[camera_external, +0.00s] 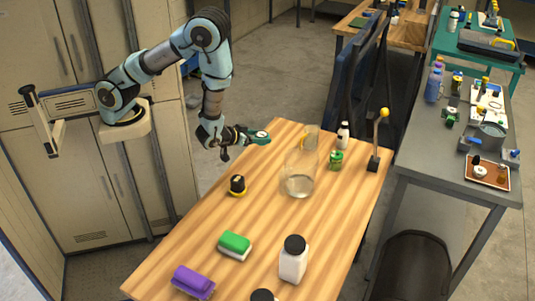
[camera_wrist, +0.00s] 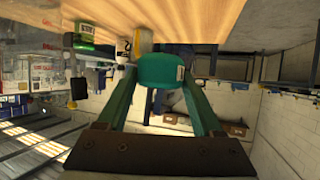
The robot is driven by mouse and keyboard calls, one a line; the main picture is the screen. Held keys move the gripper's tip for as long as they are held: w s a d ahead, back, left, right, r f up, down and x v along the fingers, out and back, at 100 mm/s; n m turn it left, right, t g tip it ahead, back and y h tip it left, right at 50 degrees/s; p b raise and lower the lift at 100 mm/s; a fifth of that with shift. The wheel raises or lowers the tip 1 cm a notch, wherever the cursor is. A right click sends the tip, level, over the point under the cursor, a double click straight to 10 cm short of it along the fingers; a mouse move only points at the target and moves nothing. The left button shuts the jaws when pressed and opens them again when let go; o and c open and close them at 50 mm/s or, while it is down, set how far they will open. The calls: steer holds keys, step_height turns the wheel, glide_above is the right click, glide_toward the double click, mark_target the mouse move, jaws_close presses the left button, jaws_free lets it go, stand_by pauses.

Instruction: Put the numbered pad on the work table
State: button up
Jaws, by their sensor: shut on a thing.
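My gripper (camera_external: 247,136) is shut on a teal rounded pad (camera_wrist: 155,70), held near the far left edge of the wooden table (camera_external: 210,215). In the wrist view, my gripper (camera_wrist: 158,85) has one green finger on each side of the pad. A small white label shows on the pad's right side; its marking is too small to read. In the external view the pad (camera_external: 262,136) is small and partly hidden by the fingers. I cannot tell whether it touches the table.
A clear jar (camera_external: 299,184), a green can (camera_external: 336,160) and a lever with a yellow knob (camera_external: 376,145) stand nearby. A black knob (camera_external: 237,184), a green brush (camera_external: 235,243), a purple brush (camera_external: 190,281) and a white bottle (camera_external: 293,262) are nearer. The left-middle tabletop has bare room.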

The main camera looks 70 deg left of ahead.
step_height(320, 180, up, 14)
steer(key=w+d+r+m+h+b, duration=0.2)
steer(key=w+d+m+h, duration=0.2)
steer(key=d, duration=0.7)
steer(key=w+d+r+m+h+b, duration=0.15)
steer(key=w+d+m+h, duration=0.3)
steer(key=d, duration=0.65)
steer(key=s+d+r+m+g+h, duration=0.25)
steer(key=d+m+h, duration=0.2)
steer(key=d, duration=0.65)
steer(key=m+g+h+b, duration=0.3)
steer(key=m+g+b, duration=0.2)
steer(key=m+g, duration=1.1)
glide_above(257, 278)
step_height(257, 278, down, 25)
steer(key=shift+r, duration=0.1)
steer(key=shift+f+p, duration=0.4)
steer(key=shift+f, duration=1.95)
